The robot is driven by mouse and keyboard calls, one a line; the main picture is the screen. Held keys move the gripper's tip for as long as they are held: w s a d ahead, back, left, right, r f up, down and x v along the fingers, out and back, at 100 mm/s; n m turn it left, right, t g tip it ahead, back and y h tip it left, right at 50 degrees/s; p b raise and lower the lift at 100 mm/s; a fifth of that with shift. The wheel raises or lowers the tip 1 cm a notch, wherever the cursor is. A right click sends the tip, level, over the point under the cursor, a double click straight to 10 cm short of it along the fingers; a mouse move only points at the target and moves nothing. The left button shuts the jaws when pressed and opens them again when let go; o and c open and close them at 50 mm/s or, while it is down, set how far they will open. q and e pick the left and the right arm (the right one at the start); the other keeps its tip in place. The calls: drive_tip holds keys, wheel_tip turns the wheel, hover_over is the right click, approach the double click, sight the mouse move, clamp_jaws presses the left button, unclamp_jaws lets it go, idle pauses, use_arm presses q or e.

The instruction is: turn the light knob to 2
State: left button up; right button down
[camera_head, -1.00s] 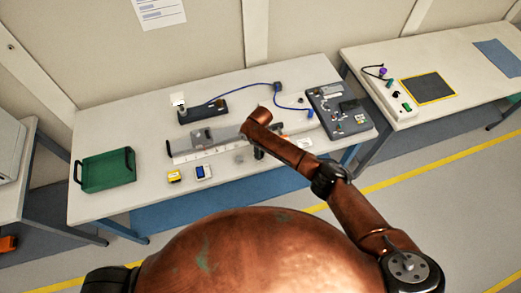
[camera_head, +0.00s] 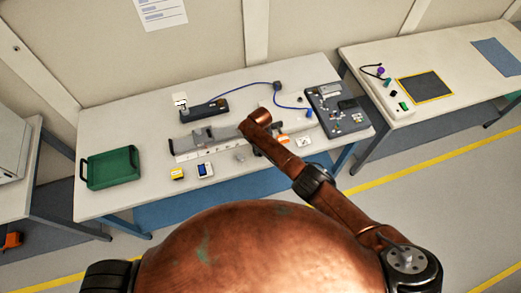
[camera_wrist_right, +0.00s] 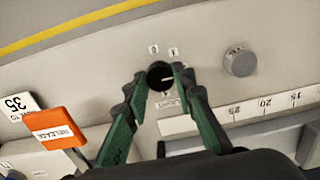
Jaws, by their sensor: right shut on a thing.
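The light knob (camera_wrist_right: 155,72) is a small black round knob on a pale panel in the right wrist view. A white mark shows on its right part. Two small number labels (camera_wrist_right: 162,49) sit just above it; I cannot tell which number the mark meets. My right gripper (camera_wrist_right: 160,82) has its two green-and-black fingers around the knob, one on each side, shut on it. In the head view, my copper right arm reaches over the bench and hides the knob and most of the gripper. My left gripper is out of view.
A grey round knob (camera_wrist_right: 240,62) stands right of the fingers, above a ruler scale (camera_wrist_right: 265,106). An orange release tag (camera_wrist_right: 55,128) is close to the left finger. On the bench are a green tray (camera_head: 110,168), a yellow box (camera_head: 177,173) and a dark control panel (camera_head: 338,109).

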idle(0.4)
drive_tip(key=c, duration=1.6)
unclamp_jaws()
wheel_tip(320, 180, up, 12)
drive_tip(key=shift+r, duration=0.1)
